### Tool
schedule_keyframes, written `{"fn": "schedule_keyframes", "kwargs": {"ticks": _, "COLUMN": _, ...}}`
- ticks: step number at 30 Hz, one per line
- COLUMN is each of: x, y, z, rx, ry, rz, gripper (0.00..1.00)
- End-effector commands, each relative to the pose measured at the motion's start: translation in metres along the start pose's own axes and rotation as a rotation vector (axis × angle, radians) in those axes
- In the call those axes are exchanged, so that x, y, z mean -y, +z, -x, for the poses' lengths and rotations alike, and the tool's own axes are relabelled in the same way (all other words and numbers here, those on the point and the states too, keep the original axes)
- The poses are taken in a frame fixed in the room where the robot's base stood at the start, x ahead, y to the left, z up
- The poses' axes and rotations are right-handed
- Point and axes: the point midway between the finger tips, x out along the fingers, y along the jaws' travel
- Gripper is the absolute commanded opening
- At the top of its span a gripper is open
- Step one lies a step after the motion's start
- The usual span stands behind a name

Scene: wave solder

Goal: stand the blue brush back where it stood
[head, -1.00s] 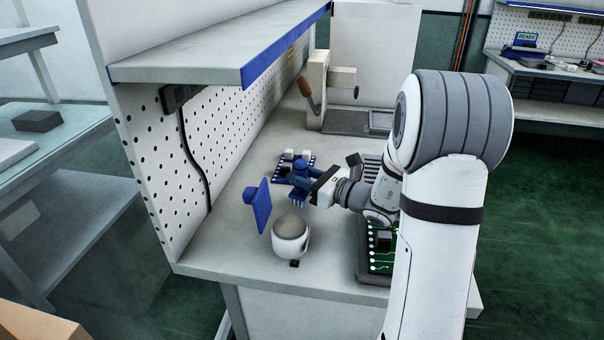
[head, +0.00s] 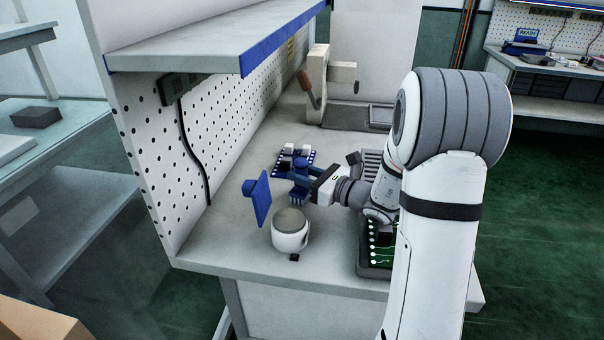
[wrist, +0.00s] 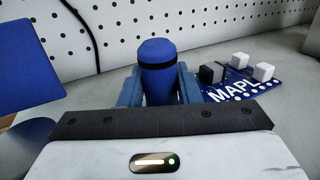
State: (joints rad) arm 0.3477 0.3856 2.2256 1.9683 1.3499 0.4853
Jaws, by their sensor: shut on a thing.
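The blue brush (wrist: 158,62) is upright between the two blue fingers of my gripper (wrist: 158,88) in the wrist view, with a black band near its top. In the head view the brush (head: 301,164) shows as a blue knob at my gripper (head: 302,183), over the bench's middle. My gripper is shut on the brush. The brush's lower end is hidden behind the gripper body, so I cannot tell whether it touches the bench.
A blue board with white and black blocks (head: 292,162) lies just behind the gripper. A blue upright panel (head: 262,198) and a white round container (head: 290,231) stand in front and left. A green circuit board (head: 378,256) lies right, and a pegboard wall (head: 215,125) runs along the left.

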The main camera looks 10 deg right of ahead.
Motion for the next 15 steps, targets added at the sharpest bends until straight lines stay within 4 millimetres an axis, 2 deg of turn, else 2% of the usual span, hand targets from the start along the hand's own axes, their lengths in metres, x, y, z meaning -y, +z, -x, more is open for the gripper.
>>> {"fn": "schedule_keyframes", "kwargs": {"ticks": 7, "x": -0.0001, "y": -0.0044, "z": 0.0000, "rx": 0.000, "ry": 0.000, "rz": 0.000, "gripper": 0.07}}
{"fn": "schedule_keyframes", "kwargs": {"ticks": 8, "x": -0.0001, "y": -0.0036, "z": -0.0001, "rx": 0.000, "ry": 0.000, "rz": 0.000, "gripper": 0.33}}
{"fn": "schedule_keyframes", "kwargs": {"ticks": 15, "x": -0.0005, "y": -0.0035, "z": -0.0004, "rx": 0.000, "ry": 0.001, "rz": 0.000, "gripper": 0.52}}
